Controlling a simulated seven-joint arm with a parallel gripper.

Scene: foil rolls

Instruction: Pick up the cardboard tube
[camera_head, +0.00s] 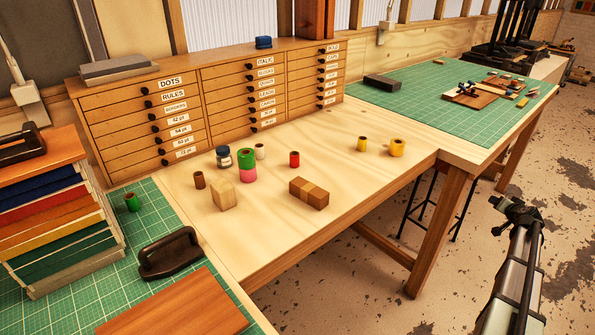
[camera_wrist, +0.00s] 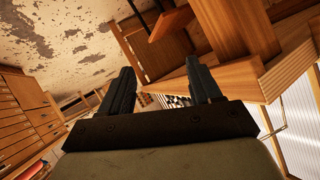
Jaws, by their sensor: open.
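A small upright brown tube (camera_head: 199,180), which looks like the cardboard tube, stands on the bare wooden bench top at the left, behind a pale wooden block (camera_head: 224,194). It stands apart from the block. My gripper (camera_head: 515,206) is at the far right, out over the floor beyond the bench's front edge, far from the tube. In the wrist view its two dark fingers (camera_wrist: 160,66) are spread apart with nothing between them. The tube cannot be made out in the wrist view.
A drawer cabinet (camera_head: 230,95) stands behind.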

